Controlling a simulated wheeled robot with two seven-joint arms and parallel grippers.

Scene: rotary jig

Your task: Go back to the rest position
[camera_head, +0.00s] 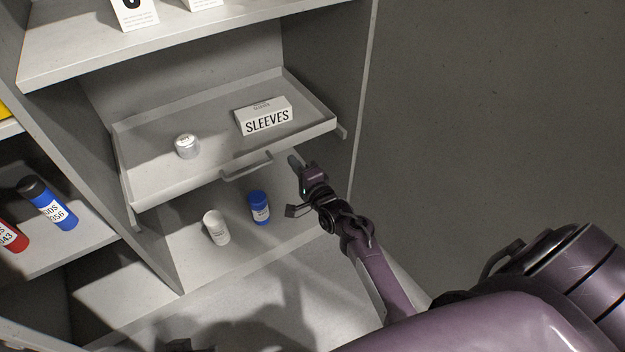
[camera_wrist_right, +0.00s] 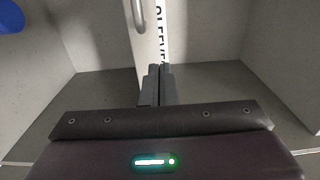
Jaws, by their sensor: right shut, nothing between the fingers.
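My right gripper (camera_head: 294,162) is in front of the pulled-out drawer tray (camera_head: 190,176), just right of its handle (camera_head: 246,167). It also shows in the right wrist view (camera_wrist_right: 158,70), with its fingers shut and nothing between them. The fingers look close to the tray's front; I cannot tell whether they touch it. The tray holds a white box marked SLEEVES (camera_head: 265,121) and a small silver-white jar (camera_head: 187,146).
Below the tray, a white bottle (camera_head: 216,228) and a blue bottle (camera_head: 260,207) stand on the lower shelf. A blue canister (camera_head: 50,205) and a red canister (camera_head: 10,236) are in the left compartment. The cabinet's right side wall (camera_head: 362,95) is near my gripper. Open floor lies at right.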

